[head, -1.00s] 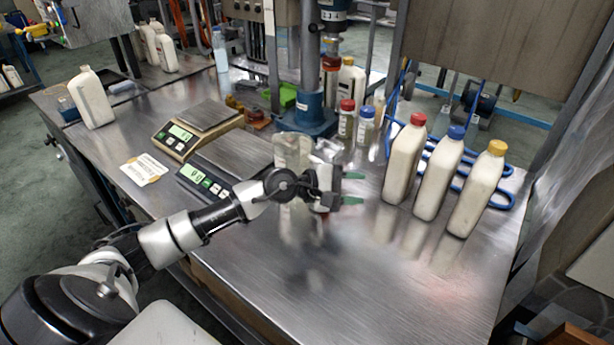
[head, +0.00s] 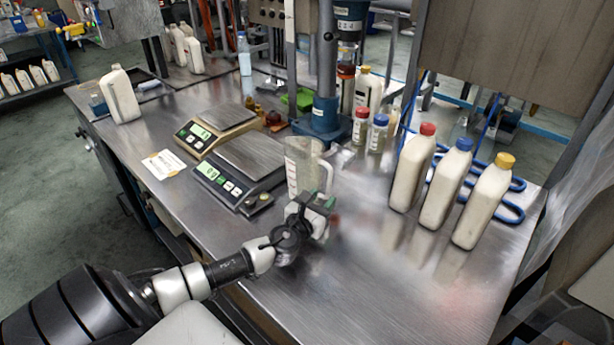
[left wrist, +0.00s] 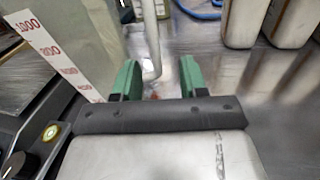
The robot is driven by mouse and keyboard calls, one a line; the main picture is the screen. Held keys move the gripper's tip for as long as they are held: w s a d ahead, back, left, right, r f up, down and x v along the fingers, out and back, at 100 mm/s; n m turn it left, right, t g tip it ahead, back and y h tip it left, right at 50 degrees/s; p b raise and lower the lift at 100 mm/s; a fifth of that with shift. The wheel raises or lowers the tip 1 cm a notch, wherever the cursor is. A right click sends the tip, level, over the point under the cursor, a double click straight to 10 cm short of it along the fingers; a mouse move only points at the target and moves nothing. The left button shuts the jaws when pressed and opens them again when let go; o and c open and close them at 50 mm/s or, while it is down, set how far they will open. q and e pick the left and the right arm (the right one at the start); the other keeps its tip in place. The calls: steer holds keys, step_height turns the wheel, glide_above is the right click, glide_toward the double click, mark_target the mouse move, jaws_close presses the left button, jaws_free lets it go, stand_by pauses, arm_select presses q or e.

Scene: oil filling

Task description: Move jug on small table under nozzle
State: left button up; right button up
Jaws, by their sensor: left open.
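A clear measuring jug (head: 303,166) stands on the steel bench beside the front scale, with its handle on the right side. In the left wrist view the jug (left wrist: 85,40) fills the upper left with its red-marked scale. My left gripper (head: 319,201), with green fingertips, is just in front of the jug at handle side. In the left wrist view its fingers (left wrist: 158,80) are open, and the jug's handle (left wrist: 152,45) shows between them; I cannot tell whether they touch it. I cannot clearly make out a nozzle or a small table. My right gripper is not in view.
Two digital scales (head: 235,170) stand left of the jug. A blue-based column (head: 321,120) and small capped bottles (head: 361,127) are behind it. Several white bottles, including a red-capped one (head: 410,172), stand to the right. The front right bench (head: 400,290) is clear.

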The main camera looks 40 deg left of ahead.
mark_target(328, 195)
arm_select(q)
steer(key=w, duration=0.2)
steer(key=w+a, duration=0.1)
steer(key=w, duration=0.2)
steer(key=shift+w+a+r, duration=0.1)
steer(key=shift+r, duration=0.1)
jaws_close()
